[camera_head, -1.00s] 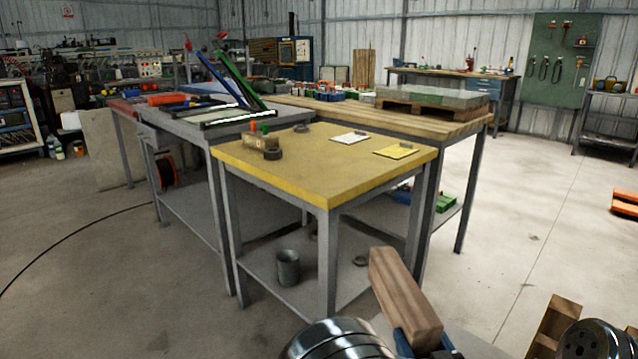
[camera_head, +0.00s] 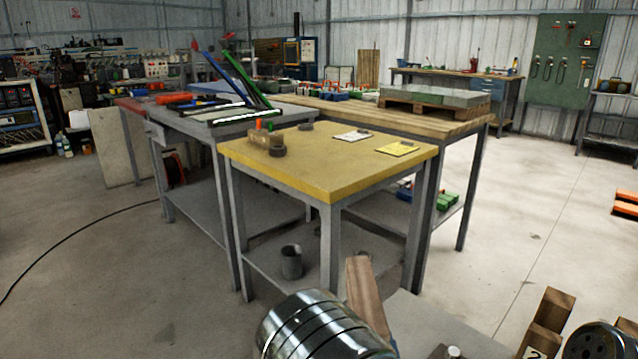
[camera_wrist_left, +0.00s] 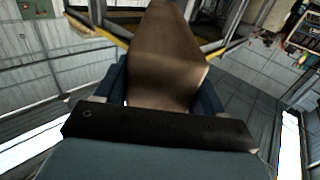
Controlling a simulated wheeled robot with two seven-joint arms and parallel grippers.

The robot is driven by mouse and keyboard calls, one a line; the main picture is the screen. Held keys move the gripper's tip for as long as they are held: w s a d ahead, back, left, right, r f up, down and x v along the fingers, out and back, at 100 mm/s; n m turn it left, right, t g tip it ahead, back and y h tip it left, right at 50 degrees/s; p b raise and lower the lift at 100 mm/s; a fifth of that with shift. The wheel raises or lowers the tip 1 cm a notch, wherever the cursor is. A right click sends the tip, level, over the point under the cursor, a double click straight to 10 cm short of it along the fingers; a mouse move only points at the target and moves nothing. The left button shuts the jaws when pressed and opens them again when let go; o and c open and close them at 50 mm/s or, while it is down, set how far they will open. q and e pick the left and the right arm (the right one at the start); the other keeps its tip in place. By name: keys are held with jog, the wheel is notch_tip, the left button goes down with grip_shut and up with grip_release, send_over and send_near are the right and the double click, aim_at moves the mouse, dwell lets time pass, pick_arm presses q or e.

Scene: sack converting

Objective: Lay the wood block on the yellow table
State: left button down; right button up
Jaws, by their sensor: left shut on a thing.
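The wood block (camera_head: 367,292) is a long brown bar held up in front of the yellow table, at the lower middle of the head view. My left gripper (camera_wrist_left: 165,95) is shut on the block; in the left wrist view the block (camera_wrist_left: 165,45) sticks out beyond the fingers. In the head view my left wrist hides most of that gripper. The yellow table (camera_head: 330,178) stands beyond the block, its front half bare. My right gripper is not visible; only part of my right arm shows at the lower right.
A grey cup (camera_head: 291,262) stands on the lower shelf. More wooden pieces (camera_head: 546,320) are at the lower right.

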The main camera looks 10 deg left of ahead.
pick_arm(q)
jog(key=w+a+f+m+h, duration=0.1)
jog(key=a+f+h, duration=0.1)
jog(key=a+f, duration=0.4)
jog(key=w+a+f+m+h, duration=0.1)
jog(key=a+f+h, duration=0.1)
jog(key=a+f, duration=0.5)
jog(key=shift+a+f+m, duration=0.15)
jog(key=shift+a+m, duration=0.15)
jog(key=shift+a, duration=2.75)
